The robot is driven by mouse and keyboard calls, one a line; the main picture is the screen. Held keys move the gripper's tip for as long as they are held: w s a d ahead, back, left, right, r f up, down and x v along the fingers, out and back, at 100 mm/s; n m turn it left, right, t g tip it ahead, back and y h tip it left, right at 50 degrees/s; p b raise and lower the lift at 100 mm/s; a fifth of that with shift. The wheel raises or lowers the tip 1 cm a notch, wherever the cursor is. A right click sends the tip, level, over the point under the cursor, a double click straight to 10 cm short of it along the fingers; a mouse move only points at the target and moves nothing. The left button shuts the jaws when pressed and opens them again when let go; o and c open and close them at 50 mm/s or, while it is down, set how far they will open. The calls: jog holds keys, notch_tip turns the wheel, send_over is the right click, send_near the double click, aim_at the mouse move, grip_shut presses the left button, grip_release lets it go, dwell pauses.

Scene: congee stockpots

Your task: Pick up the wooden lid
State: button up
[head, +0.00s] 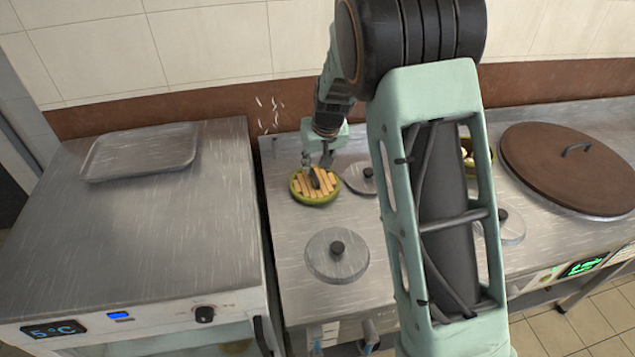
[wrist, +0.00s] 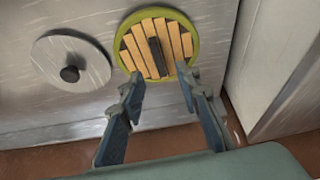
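The wooden lid (head: 304,181) is a round of pale slats with a dark bar handle, set inside a green rim on the steel counter. In the wrist view the wooden lid (wrist: 137,45) is at the top centre, its handle upright in the picture. My gripper (head: 318,161) is just behind the lid in the head view, close to its far edge. In the wrist view my gripper (wrist: 160,88) is open and empty, its two fingers apart and pointing toward the lid's near edge. Any contact with the rim cannot be told.
A grey knobbed lid (head: 352,262) lies in front, and another grey lid (head: 352,184) is just right of the wooden lid. A large brown lid (head: 570,180) covers the right side. A metal tray (head: 140,152) lies on the clear left counter (head: 130,240).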

aim_at(315, 176)
jog(key=shift+x, duration=3.7)
jog(key=shift+d, duration=0.15)
grip_shut()
